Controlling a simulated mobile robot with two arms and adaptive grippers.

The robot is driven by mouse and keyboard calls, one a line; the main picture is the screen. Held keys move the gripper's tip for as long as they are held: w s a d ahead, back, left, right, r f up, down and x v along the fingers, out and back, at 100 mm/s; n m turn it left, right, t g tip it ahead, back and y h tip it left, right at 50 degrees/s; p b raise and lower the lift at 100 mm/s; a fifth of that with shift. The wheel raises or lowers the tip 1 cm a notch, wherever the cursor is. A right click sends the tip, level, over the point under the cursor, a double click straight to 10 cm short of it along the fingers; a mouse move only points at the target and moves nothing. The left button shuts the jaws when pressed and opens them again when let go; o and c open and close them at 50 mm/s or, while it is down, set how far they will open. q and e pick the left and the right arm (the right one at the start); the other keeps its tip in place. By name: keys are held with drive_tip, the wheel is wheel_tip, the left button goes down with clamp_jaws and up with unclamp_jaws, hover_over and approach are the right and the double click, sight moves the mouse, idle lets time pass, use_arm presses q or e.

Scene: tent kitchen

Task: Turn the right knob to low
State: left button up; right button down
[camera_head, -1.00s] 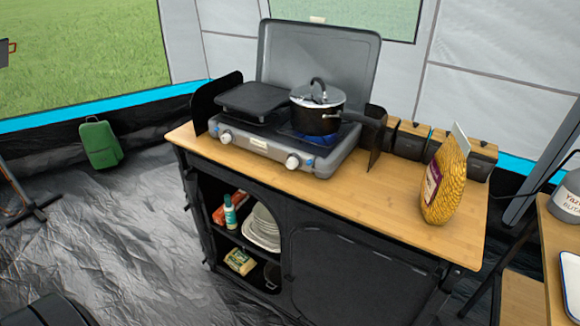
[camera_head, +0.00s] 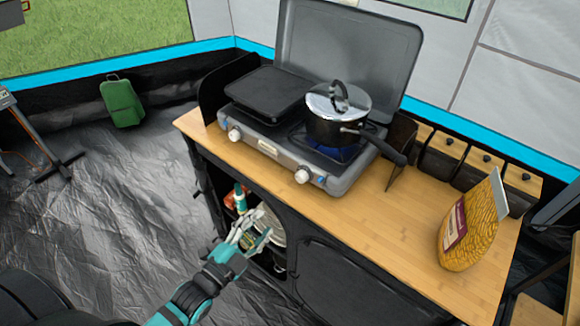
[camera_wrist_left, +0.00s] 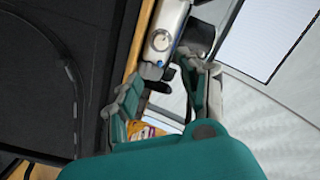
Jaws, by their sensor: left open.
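The grey camping stove (camera_head: 285,150) stands on the wooden counter with its lid raised. Its right knob (camera_head: 302,176) is white and sits on the front panel; a left knob (camera_head: 234,134) sits further left. A black pot (camera_head: 335,130) with a shiny lid stands on the right burner, where a blue glow shows. My left gripper (camera_head: 250,226) is open and empty, in front of the cabinet, below and left of the right knob and apart from it. In the left wrist view, one stove knob (camera_wrist_left: 161,40) shows beyond the open fingers (camera_wrist_left: 160,95). My right gripper is not in view.
The pot handle (camera_head: 385,148) sticks out to the right. A yellow bag (camera_head: 470,230) stands on the counter (camera_head: 400,225) at the right. Below is a black cabinet with shelves. The floor at the left is clear around a green bag (camera_head: 122,101).

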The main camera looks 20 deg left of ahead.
use_arm(q)
drive_tip(key=p, duration=0.1)
approach(300, 180)
drive_tip(key=p+x, duration=0.1)
drive_tip(key=x, duration=0.7)
drive_tip(key=shift+w, duration=0.2)
drive_tip(key=shift+w+d, duration=0.1)
drive_tip(key=shift+w, duration=0.35)
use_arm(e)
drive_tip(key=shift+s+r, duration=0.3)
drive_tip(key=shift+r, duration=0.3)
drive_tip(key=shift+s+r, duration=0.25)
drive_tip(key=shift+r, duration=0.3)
use_arm(q)
clamp_jaws()
